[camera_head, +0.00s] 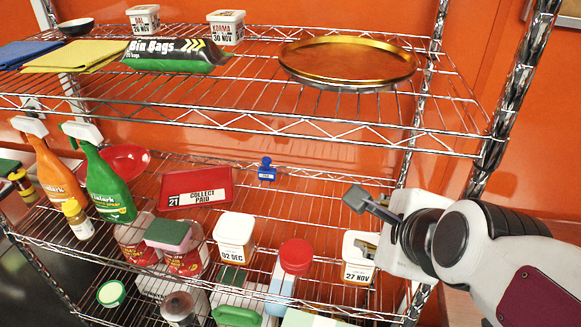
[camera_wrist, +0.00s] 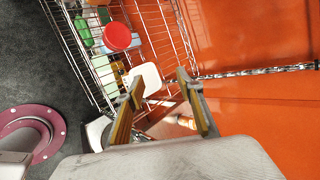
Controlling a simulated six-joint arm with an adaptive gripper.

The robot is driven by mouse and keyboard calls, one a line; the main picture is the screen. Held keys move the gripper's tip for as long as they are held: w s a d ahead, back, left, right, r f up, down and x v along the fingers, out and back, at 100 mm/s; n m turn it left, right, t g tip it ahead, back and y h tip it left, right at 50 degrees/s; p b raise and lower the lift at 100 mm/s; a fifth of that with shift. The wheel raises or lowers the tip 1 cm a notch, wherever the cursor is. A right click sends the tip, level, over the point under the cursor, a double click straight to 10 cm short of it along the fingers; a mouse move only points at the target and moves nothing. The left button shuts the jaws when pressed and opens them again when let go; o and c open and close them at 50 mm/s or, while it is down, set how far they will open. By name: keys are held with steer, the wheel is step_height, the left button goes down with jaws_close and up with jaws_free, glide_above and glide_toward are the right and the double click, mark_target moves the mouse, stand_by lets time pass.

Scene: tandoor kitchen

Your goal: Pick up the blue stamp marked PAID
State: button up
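A small blue stamp (camera_head: 267,174) stands at the back of the middle wire shelf, in front of the orange wall. It has a knob handle on top and a pale label on its front, too small to read. My gripper (camera_head: 362,222) is at the right end of the shelf, to the right of the stamp and nearer the camera, apart from it. In the wrist view, its two fingers (camera_wrist: 162,98) are spread with nothing held between them. I cannot make out the stamp in the wrist view.
A red tray (camera_head: 196,190) labelled COLLECT PAID lies left of the stamp. White tubs (camera_head: 234,240), a red-lidded container (camera_head: 296,256) and spray bottles (camera_head: 108,185) crowd the front and left. The upper shelf (camera_head: 250,115) overhangs. A post (camera_head: 500,110) stands at right.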

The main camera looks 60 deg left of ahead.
steer(key=w+a+n+t+y, duration=0.1)
steer(key=w+a+n, duration=0.3)
steer(key=a, duration=0.5)
steer(key=w+a+n+t+y, duration=0.1)
steer(key=w+a+n+y, duration=0.1)
steer(key=a+n, duration=0.55)
steer(key=s+a+f+n+g+y, duration=0.1)
steer(key=a+n, duration=0.3)
steer(key=a, duration=0.4)
steer(key=s+a+f+n+g+y, duration=0.1)
steer(key=s+a+f+n+y, duration=0.1)
steer(key=a+n, duration=0.3)
steer(key=s+a+f, duration=0.1)
steer(key=a, duration=0.3)
steer(key=shift+f+y, duration=0.15)
steer(key=shift+y, duration=0.15)
steer(key=shift+n, duration=0.25)
glide_toward(268, 162)
steer(key=x, duration=0.3)
steer(key=shift+w+a+f, duration=0.1)
steer(key=shift+a+f, duration=0.15)
steer(key=shift+a, duration=0.05)
steer(key=shift+w+a, duration=0.15)
steer(key=shift+a, duration=0.75)
steer(key=shift+w+a, duration=0.1)
steer(key=shift+x, duration=2.7)
